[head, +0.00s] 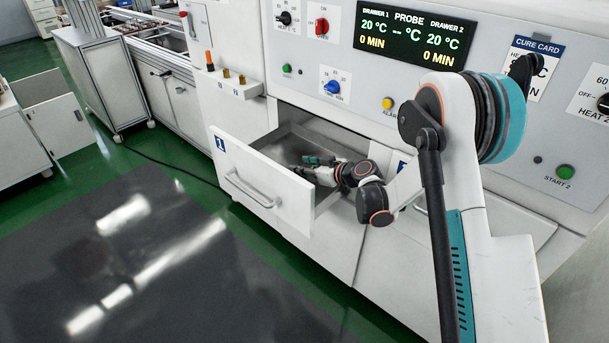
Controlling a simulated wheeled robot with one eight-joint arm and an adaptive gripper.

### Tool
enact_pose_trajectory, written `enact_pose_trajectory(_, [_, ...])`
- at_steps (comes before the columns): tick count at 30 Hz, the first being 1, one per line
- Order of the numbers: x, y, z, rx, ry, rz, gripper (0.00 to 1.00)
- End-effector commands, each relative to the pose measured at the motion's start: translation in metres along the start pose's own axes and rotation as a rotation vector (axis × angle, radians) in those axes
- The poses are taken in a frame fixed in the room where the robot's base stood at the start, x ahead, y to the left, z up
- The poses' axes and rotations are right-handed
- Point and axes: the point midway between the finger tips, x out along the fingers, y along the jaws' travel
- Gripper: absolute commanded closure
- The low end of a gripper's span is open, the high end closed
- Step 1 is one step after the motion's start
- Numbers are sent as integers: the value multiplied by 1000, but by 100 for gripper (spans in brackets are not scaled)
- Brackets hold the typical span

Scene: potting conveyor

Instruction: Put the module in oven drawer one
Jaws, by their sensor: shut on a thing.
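Oven drawer one (243,188), a white drawer with a blue "1" label and a bar handle, is pulled out of the oven front. Its grey metal inside shows. My gripper (308,172) is low inside the open drawer, reaching in from the right over its side wall. It is shut on a small dark and teal thing, which I take to be the module (313,160). The module is small in view and partly covered by the fingers. I cannot tell whether it touches the drawer floor.
The oven panel (400,85) above carries knobs, buttons and a display reading 20 °C and 0 MIN for both drawers. Drawer two is mostly hidden behind my arm. A conveyor bench (170,75) stands at the back left. A dark mat (130,265) covers clear floor at the front left.

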Motion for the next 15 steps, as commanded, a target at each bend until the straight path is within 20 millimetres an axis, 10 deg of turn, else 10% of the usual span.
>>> enact_pose_trajectory(14, [7, 0, 17, 0, 0, 0, 83])
enact_pose_trajectory(15, [7, 0, 17, 0, 0, 0, 49])
